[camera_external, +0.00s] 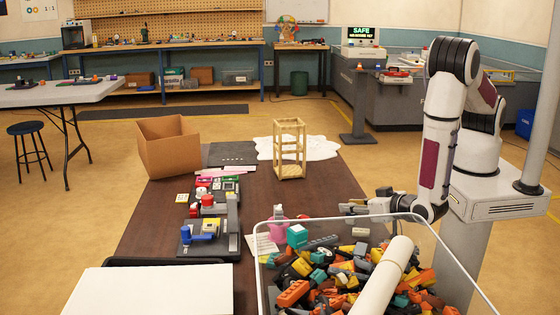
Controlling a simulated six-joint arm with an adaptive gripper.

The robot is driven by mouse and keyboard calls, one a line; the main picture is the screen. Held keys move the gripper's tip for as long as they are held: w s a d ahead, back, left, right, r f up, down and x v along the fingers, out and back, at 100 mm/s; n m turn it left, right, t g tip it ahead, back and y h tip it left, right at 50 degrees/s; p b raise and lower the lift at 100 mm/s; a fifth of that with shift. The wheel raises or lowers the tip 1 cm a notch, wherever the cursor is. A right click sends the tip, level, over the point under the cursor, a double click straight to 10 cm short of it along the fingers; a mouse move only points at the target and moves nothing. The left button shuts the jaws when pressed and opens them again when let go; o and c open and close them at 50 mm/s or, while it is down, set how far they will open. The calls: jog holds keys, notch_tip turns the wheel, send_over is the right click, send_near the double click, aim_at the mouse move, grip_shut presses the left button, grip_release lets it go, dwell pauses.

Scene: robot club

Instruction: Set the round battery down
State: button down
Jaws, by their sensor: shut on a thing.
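My gripper (347,208) is at the end of the arm, over the right side of the dark brown table (265,220), just behind the clear bin. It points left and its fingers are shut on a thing. The round battery is too small and too hidden by the fingers to make out clearly. I cannot tell whether it touches the table.
A clear bin (258,270) of mixed bricks stands in front, with a pale roll (385,275) across it. A wooden frame tower (289,150) stands farther back. A cardboard box (167,147) and several small devices (205,230) are at left. The table's middle is fairly clear.

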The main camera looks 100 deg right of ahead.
jog(key=shift+r, duration=0.1)
jog(key=shift+r, duration=4.9)
jog(key=shift+d, duration=0.1)
